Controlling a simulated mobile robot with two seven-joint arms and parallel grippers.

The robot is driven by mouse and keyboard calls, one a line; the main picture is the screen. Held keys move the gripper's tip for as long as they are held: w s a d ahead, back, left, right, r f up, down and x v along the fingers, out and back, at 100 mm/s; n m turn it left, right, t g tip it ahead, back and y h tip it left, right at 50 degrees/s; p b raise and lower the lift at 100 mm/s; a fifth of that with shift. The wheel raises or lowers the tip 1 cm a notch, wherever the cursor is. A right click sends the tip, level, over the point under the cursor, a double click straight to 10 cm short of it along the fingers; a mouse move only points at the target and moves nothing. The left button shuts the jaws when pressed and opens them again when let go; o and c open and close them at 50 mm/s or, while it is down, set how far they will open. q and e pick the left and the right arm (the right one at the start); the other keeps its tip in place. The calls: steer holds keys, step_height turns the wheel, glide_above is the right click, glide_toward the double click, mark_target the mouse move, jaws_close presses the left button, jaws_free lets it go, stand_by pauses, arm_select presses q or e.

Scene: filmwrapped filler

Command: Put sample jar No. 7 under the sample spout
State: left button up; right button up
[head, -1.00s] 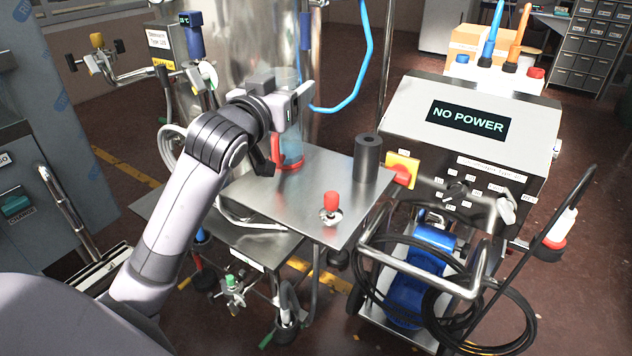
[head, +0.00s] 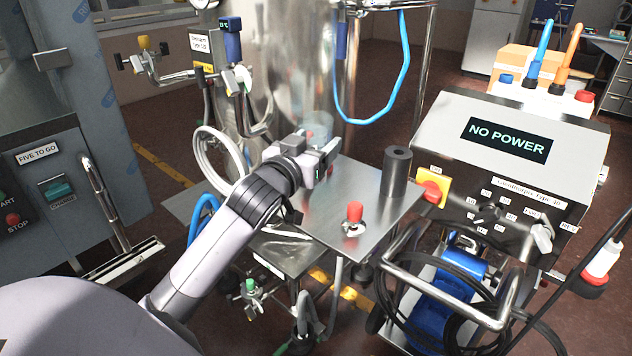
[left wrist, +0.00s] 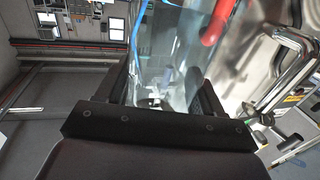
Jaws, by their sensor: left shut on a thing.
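My left gripper (head: 326,152) is shut on a clear, bluish jar (head: 319,122), held by the back left edge of the steel plate. The gripper hides the jar's lower part, and I cannot read a number on it. In the left wrist view the clear jar (left wrist: 165,75) fills the space between the fingers, with something red near its far end. A tall steel vessel (head: 290,60) stands right behind the jar. A pipe fitting with a valve (head: 238,78) sticks out from the vessel's left side. I cannot tell which outlet is the sample spout. My right gripper is not in view.
The steel plate (head: 375,222) carries a dark cylinder (head: 397,172) and a red-topped knob (head: 354,212). A cart with a "NO POWER" display (head: 508,142) and looped black cable stands right. A blue hose (head: 375,118) hangs behind. A grey cabinet (head: 60,170) stands left.

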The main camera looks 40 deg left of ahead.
arm_select(q)
step_height(320, 180, down, 8)
steer(key=shift+r+b, duration=0.25)
steer(key=shift+b, duration=0.2)
steer(key=shift+f, duration=0.1)
steer(key=o, duration=1)
steer(key=shift+o, duration=0.2)
